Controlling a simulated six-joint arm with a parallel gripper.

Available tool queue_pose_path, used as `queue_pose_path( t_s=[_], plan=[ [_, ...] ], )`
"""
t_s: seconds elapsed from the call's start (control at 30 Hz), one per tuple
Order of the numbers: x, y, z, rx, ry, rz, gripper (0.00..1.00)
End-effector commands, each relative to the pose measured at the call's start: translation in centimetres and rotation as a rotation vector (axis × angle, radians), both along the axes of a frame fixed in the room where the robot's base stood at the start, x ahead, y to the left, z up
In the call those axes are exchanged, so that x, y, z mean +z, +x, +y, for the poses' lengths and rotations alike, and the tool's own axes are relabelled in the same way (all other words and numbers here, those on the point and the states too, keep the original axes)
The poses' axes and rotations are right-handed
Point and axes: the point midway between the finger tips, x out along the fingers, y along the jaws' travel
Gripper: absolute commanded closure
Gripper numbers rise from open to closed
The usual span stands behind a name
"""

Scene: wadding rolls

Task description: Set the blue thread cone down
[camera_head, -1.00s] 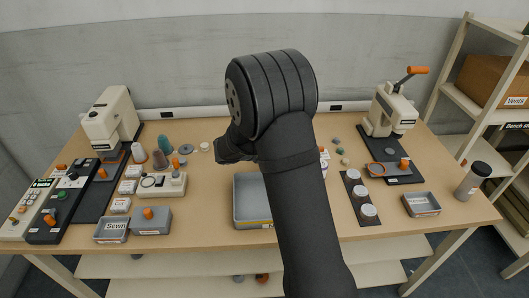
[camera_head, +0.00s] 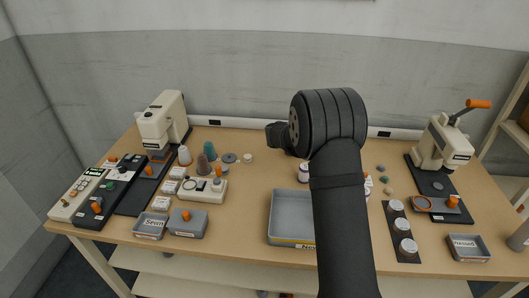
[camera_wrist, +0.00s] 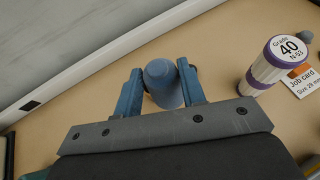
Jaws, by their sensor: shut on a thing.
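The blue thread cone (camera_wrist: 163,84) is between the two blue fingers of my gripper (camera_wrist: 160,76) in the wrist view. The gripper is shut on it, with a finger on each side. The cone appears over bare tabletop; I cannot tell whether its base touches. In the head view my arm hides the cone and the fingers. The wrist is above the back middle of the table (camera_head: 245,190).
A purple-and-white jar marked 40 (camera_wrist: 274,65) stands close to the right of the gripper, beside a job card (camera_wrist: 301,82). A grey tray (camera_head: 284,242) is in front. Other cones, including a teal one (camera_head: 210,151), stand left. A press (camera_head: 440,150) stands right.

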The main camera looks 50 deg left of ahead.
Motion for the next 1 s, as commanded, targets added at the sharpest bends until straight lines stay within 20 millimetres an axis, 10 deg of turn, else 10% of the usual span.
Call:
queue_pose_path(
  t_s=[0.27,0.7,1.0],
  plan=[
    [0.1,0.0,4.7,0.142,-0.001,0.001,0.92],
    [-5.4,-4.7,12.6,0.146,0.0,0.001,0.92],
    [-6.9,-5.6,14.5,0.143,0.0,0.001,0.92]
  ],
)
